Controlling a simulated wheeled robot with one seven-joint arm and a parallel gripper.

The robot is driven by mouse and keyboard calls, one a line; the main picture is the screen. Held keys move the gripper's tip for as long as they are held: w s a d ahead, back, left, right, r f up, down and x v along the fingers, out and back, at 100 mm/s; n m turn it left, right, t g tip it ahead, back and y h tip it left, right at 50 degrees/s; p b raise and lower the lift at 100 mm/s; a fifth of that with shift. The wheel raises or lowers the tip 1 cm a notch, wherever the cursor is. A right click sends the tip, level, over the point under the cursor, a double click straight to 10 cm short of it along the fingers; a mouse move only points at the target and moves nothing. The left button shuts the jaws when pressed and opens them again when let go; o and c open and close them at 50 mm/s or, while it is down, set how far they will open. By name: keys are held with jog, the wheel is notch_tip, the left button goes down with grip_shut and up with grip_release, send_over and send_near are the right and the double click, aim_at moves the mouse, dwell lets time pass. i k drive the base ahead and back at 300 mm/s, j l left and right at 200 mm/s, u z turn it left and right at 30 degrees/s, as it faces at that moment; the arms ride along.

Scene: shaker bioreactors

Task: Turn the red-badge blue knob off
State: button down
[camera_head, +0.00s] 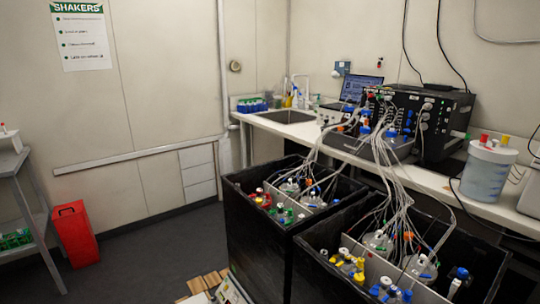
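Several small blue parts show on and before the black control unit (430,115) on the bench at the right. One blue part (365,128) is at the left of that group. Other blue caps are in the right black box, one of them a blue cap (461,273) near its right side. The parts are too small to tell which is a knob with a red badge, or how any knob is turned. Tubes hide part of the control unit's front. My gripper is not in view.
Two open black boxes, left (262,235) and right (325,285), hold bottles and tubes before the white bench (270,126). A red bin (75,235) stands at the left beside a grey shelf (40,215). The floor (150,262) between is mostly clear.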

aim_at(462, 272)
jog(key=l+u, duration=0.15)
jog(key=u, duration=0.15)
jog(key=l+u, duration=0.55)
jog(key=l, duration=0.6)
jog(key=k+l+u, duration=0.15)
jog(key=l+u, duration=0.15)
jog(key=l, duration=0.5)
jog(key=k+l, duration=0.1)
jog(key=l, duration=0.45)
jog(key=k+l, duration=0.1)
jog(key=l, duration=0.4)
jog(key=k+l, duration=0.1)
jog(key=l, duration=0.45)
jog(key=k+l, duration=0.1)
jog(key=l, duration=0.4)
jog(key=i+u, duration=0.05)
